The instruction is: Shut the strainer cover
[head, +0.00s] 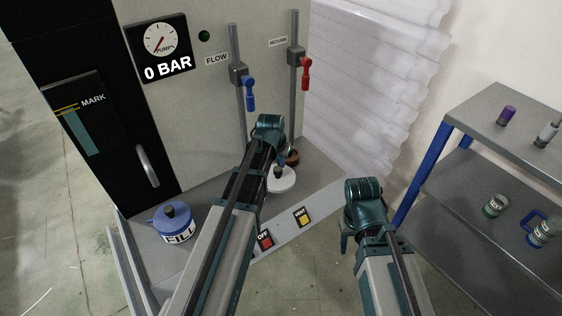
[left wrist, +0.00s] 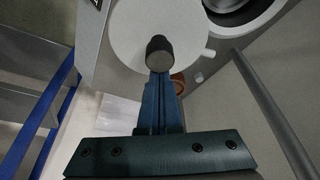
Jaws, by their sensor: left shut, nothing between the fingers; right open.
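The strainer cover is a white round disc (head: 282,181) with a dark knob, low on the machine's ledge beyond my left arm, which hides part of it. In the left wrist view the cover (left wrist: 128,35) fills the upper middle, with a small tab on its right. A round opening with a dark inside (left wrist: 235,8) shows beside it, partly cut off by the frame. My left gripper (head: 280,158) is shut and empty, its fingertips (left wrist: 160,75) at the knob; I cannot tell whether they touch. My right gripper (head: 347,243) is open and empty, away from the cover.
A blue-lidded FILL pot (head: 173,220) stands at the ledge's left. Red OFF (head: 265,240) and yellow VENT (head: 303,216) buttons are on the front strip. Blue (head: 250,94) and red (head: 306,72) valve handles hang above. A shelf (head: 490,125) stands right.

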